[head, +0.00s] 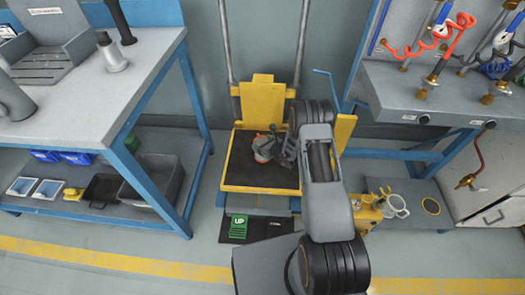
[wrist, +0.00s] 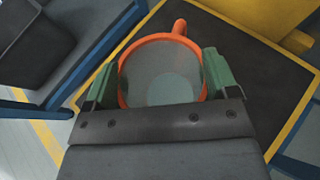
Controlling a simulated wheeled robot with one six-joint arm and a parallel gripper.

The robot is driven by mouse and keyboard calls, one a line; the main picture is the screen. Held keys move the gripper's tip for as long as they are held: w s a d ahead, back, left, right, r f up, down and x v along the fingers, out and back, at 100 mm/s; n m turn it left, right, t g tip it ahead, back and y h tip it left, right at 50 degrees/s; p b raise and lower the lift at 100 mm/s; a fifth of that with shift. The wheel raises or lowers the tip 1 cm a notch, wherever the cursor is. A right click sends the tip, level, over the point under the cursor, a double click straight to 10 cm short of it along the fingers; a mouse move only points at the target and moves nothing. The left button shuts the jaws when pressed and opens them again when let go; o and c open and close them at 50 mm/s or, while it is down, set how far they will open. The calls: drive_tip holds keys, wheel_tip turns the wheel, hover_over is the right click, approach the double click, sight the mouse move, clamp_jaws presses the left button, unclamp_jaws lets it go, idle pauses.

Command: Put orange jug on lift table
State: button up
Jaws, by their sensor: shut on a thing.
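The orange jug (head: 263,151) is over the dark top of the yellow-edged lift table (head: 258,179) in the head view. In the wrist view the orange jug (wrist: 178,38) shows its round rim and handle, with a greyish inside. My gripper (head: 279,148) is shut on the jug, with a green finger on each side of it in the wrist view (wrist: 160,78). The dark table top with its yellow edge (wrist: 276,75) lies below and around the jug. I cannot tell whether the jug's base touches the top.
A blue-framed workbench (head: 130,90) stands on the left, with a grey bin (head: 158,178) on its lower shelf. A grey bench with hoses (head: 425,95) stands on the right. A green UP pedal (head: 238,226) lies on the floor before the lift table.

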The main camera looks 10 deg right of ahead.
drive_tip(key=shift+f+b, duration=0.65)
drive_tip(key=shift+f, duration=1.15)
drive_tip(key=shift+f, duration=0.1)
drive_tip(key=o, duration=1.2)
